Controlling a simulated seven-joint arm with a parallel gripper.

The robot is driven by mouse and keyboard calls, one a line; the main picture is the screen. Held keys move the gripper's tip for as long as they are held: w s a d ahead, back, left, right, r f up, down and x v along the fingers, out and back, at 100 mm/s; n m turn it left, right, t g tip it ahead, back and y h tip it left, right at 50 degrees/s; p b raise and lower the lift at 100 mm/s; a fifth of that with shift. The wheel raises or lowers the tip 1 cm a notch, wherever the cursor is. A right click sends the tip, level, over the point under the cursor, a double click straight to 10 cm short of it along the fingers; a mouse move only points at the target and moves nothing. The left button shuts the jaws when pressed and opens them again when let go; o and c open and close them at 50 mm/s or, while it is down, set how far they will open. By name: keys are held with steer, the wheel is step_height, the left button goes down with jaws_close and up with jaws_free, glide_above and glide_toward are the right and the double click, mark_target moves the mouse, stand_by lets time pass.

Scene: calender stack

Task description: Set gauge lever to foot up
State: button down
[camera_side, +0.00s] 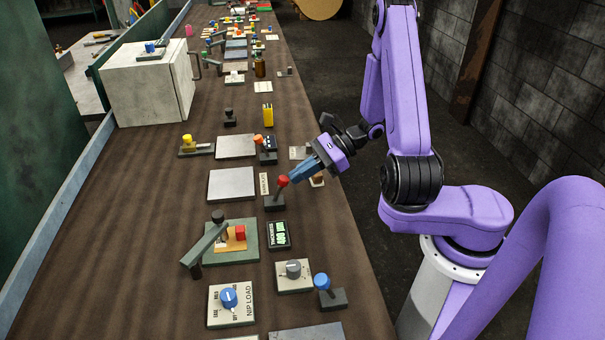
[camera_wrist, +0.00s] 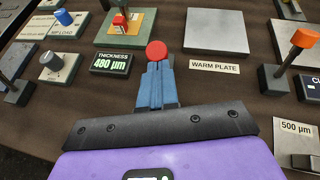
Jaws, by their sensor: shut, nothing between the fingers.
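A lever with a red ball knob (camera_side: 283,181) stands on a dark base (camera_side: 274,203) beside the thickness display (camera_side: 280,235). The lever leans toward the far right in the side view. My gripper (camera_side: 294,176) is shut and empty, its blue fingertips right at the red knob; I cannot tell whether they touch it. In the wrist view the red knob (camera_wrist: 156,50) shows just beyond the closed fingertips (camera_wrist: 155,70), which hide the stem and base. The thickness display (camera_wrist: 111,63) reads 480 µm. A green-based gauge (camera_side: 255,257) with a grey arm and a red block stands near it.
A blue-knobbed lever (camera_side: 321,281) and a grey dial (camera_side: 293,269) stand nearer the camera. An orange-knobbed lever (camera_wrist: 303,40) stands right of my fingers in the wrist view. The warm plate (camera_side: 232,184) lies left of the red-knobbed lever.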

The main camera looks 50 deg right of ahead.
steer(key=shift+w+a+r+h, duration=0.1)
steer(key=shift+r+h, duration=0.05)
steer(key=shift+h, duration=0.15)
steer(key=shift+w+a+r+g+h, duration=0.7)
steer(key=shift+g+h, duration=0.2)
steer(key=shift+g, duration=0.1)
steer(key=shift+w+a+r+g+h, duration=0.45)
steer(key=shift+w+a+g+h, duration=0.3)
steer(key=shift+g+h, duration=0.2)
steer(key=shift+w+a+r+m, duration=0.1)
steer(key=shift+w+a+m, duration=0.2)
steer(key=shift+w+a, duration=0.5)
steer(key=shift+w, duration=0.1)
